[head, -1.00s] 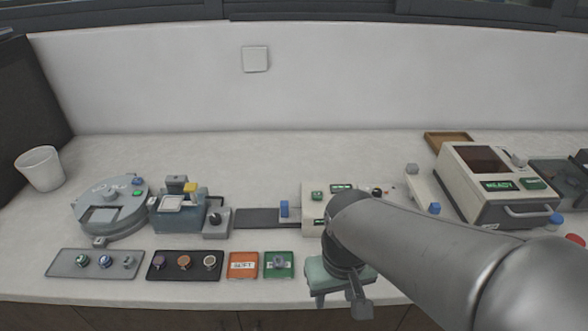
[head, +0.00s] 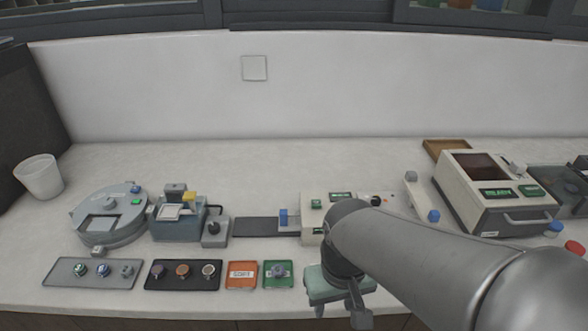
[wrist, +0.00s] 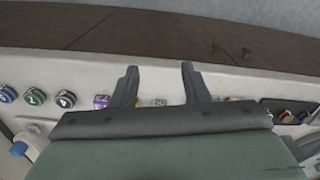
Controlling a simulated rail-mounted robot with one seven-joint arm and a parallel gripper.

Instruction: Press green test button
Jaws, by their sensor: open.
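A small green button (head: 317,204) sits on top of the cream-coloured device (head: 313,229) at the middle of the counter, beside a dark display with green text. Another green patch (head: 136,202) shows on the round grey machine at the left. I cannot read a test label on either. My gripper (head: 340,312) is at the counter's front edge, right of the green tray and in front of the cream device, apart from both green buttons. In the wrist view its two dark fingers (wrist: 158,82) are spread with nothing between them. My arm hides part of the cream device.
Trays with round pieces (head: 93,274), an orange tray (head: 241,275) and a green tray (head: 278,275) line the front. A blue-grey machine (head: 178,222) stands left of centre. A large press (head: 486,199) stands right. The back of the counter is mostly clear.

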